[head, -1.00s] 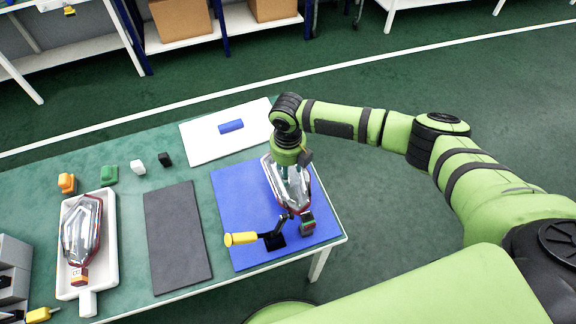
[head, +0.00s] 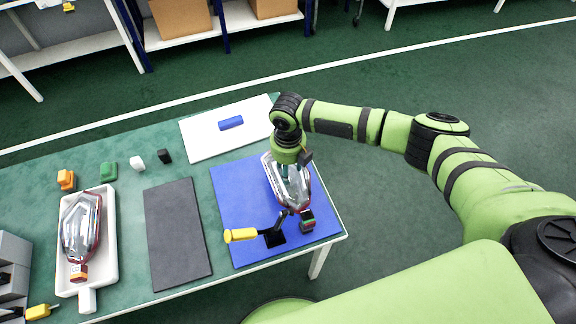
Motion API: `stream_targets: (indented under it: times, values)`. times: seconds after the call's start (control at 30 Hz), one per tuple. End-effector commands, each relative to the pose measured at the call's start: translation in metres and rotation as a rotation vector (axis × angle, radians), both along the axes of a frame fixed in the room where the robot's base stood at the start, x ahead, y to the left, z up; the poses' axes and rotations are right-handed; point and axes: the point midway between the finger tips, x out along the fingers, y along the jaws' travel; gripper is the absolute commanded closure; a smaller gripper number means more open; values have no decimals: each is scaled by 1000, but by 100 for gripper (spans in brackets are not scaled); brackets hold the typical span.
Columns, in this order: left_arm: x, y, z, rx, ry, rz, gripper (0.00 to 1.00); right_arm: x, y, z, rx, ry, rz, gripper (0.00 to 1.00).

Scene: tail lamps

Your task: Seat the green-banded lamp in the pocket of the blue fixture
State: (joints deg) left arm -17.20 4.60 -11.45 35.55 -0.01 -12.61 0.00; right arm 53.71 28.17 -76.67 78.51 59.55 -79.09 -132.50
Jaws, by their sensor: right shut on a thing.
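The lamp with a green band near its dark end (head: 294,196) is on the blue fixture (head: 232,186), toward its right side. I cannot tell from this angle whether it sits fully down in the pocket, which the lamp and gripper hide. My right gripper (head: 289,172) comes down from above on the lamp's upper part and is shut on it; its fingertips are mostly hidden. A toggle clamp with a yellow handle (head: 240,235) stands at the fixture's front, beside the lamp's banded end. My left gripper is not in view.
A second lamp with an orange band (head: 81,228) lies in a white tray (head: 109,262) at left. A dark grey mat (head: 177,235) lies between. A white board (head: 205,149) with a blue cylinder (head: 231,123) is behind. Small orange, green, white and black connectors line the back left.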

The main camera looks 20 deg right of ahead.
Motion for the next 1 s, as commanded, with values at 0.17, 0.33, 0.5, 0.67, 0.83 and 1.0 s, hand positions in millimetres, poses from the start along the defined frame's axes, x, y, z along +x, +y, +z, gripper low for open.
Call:
stream_targets:
  times: [0.17,0.33,0.5,0.67,0.83,1.0]
  values:
    - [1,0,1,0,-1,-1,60,1,0,1,1,-1,0,100]
    - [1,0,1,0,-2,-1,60,1,0,0,1,-1,-1,100]
    - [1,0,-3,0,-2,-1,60,1,0,-6,1,-1,-1,100]
    - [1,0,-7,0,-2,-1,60,1,0,-11,1,-1,0,100]
    - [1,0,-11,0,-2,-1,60,1,0,-17,2,-1,0,100]
    - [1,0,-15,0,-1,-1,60,1,0,-23,1,-2,0,100]
